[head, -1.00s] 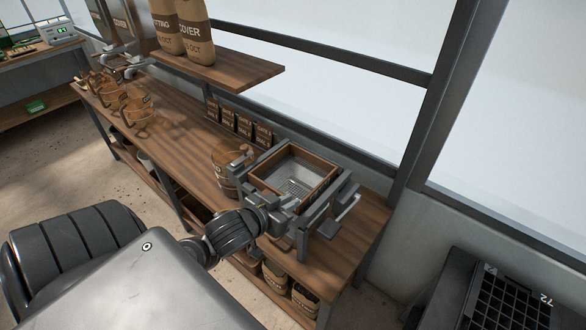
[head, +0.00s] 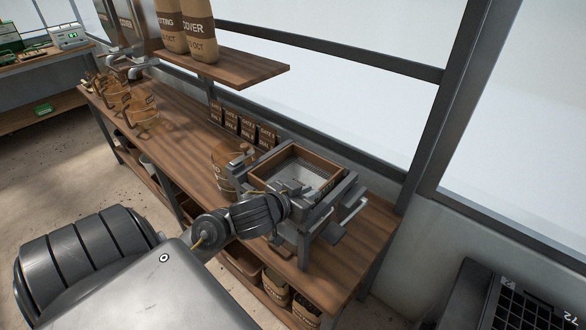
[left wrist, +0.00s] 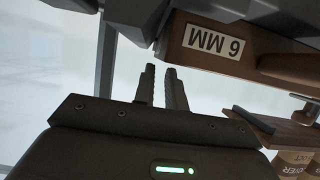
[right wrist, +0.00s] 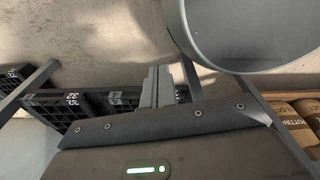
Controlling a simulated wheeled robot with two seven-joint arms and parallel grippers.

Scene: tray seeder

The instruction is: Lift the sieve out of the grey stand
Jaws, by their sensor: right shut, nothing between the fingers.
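The sieve (head: 322,163) is a square wooden-framed box with a mesh bottom. It sits in the grey stand (head: 327,208) at the right end of the bench. Its "6 MM" label (left wrist: 213,42) shows in the left wrist view. My left gripper (head: 292,187) is at the near side of the sieve and partly hides it and the stand. In the left wrist view the fingers (left wrist: 163,85) are a little apart with nothing seen between them, and the sieve's wall is beside them. My right gripper (right wrist: 157,85) is shut and empty, away from the bench top.
Small brown packets (head: 232,123) stand along the bench's back edge, and clear jugs (head: 143,112) stand at its far end. A shelf (head: 230,70) with sacks hangs above the bench (head: 185,140). A black cell tray (head: 520,310) is at lower right.

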